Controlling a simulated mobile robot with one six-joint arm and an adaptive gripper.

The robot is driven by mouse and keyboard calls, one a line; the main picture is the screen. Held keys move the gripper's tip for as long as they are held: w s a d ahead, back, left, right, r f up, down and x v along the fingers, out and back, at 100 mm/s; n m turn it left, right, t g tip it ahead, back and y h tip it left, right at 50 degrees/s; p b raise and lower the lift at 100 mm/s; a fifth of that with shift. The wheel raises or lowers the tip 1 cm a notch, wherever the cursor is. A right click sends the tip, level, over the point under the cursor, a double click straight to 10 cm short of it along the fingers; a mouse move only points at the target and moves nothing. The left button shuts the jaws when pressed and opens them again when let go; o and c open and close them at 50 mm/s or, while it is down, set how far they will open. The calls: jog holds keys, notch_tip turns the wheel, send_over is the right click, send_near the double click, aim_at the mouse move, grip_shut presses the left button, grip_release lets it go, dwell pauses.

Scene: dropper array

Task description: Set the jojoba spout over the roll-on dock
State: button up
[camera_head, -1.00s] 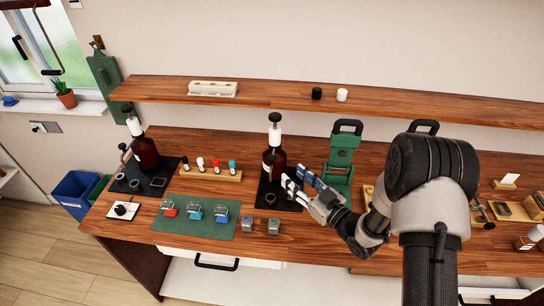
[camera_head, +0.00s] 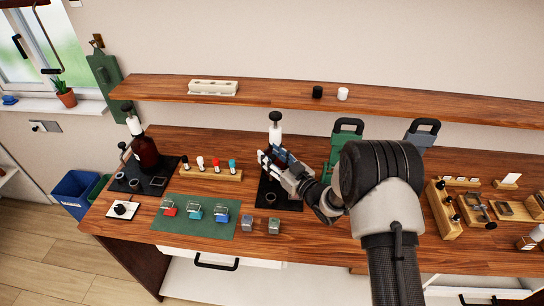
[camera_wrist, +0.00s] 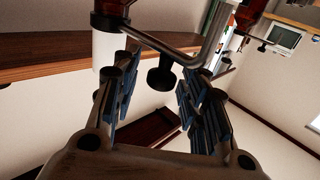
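A dark brown pump bottle with a white collar (camera_head: 275,129) and black top stands on a black mat (camera_head: 288,203) mid-bench; my gripper hides its body. A similar bottle (camera_head: 146,153) stands on the left mat. I cannot read which is jojoba. My gripper (camera_head: 273,160) is at the middle bottle. In the wrist view my gripper (camera_wrist: 166,85) is open, fingers either side of a black knob (camera_wrist: 161,77) below a bent metal spout tube (camera_wrist: 165,45). Contact is unclear. A ring-shaped dock (camera_head: 271,196) is on the middle mat; I cannot tell if it is the roll-on one.
The left mat (camera_head: 128,189) carries several docks. A wooden rack (camera_head: 213,175) of small vials stands between the bottles. A green mat (camera_head: 187,226) with clamps and two grey blocks (camera_head: 260,224) lie in front. A green press (camera_head: 343,145) stands right of my gripper. A shelf (camera_head: 270,93) runs behind.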

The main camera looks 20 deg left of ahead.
grip_shut()
dwell(0.3)
